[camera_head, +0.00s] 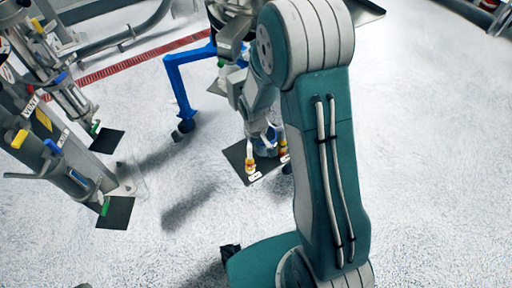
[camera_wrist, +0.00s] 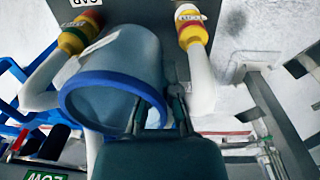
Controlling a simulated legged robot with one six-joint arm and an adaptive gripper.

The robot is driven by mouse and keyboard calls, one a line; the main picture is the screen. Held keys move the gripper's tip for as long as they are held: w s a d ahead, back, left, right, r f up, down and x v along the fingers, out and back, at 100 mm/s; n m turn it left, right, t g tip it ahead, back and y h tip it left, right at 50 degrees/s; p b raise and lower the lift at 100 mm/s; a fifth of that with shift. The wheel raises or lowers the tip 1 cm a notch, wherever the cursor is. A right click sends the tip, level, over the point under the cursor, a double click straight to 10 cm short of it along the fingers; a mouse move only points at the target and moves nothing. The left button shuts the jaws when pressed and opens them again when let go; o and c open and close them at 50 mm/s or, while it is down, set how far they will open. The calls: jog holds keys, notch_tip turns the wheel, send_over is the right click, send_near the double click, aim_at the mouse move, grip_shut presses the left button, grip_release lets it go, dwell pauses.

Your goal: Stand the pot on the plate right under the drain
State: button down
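The pot (camera_wrist: 118,55) is pale blue with a thick blue rim, its mouth towards the wrist camera. In the wrist view my gripper (camera_wrist: 158,100) is at the pot's right edge, one finger inside the mouth and one outside the wall. I cannot tell whether it pinches the wall. The plate (camera_wrist: 232,38) is grey behind the pot in the wrist view. Whether the pot touches the plate is unclear. I cannot make out the drain.
White pipes with yellow-and-red ends flank the pot on the left (camera_wrist: 78,34) and right (camera_wrist: 192,32). A blue frame leg (camera_head: 178,85) stands left of the plate. Grey machinery (camera_head: 65,165) is further left. The pale floor at right is clear.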

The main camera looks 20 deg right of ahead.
jog(key=w+f, duration=0.1)
jog(key=f, duration=0.1)
jog(key=w+f, duration=0.1)
jog(key=w, duration=0.1)
jog(key=shift+f, duration=1.75)
jog(key=shift+f, duration=0.1)
jog(key=c, duration=0.8)
grip_release()
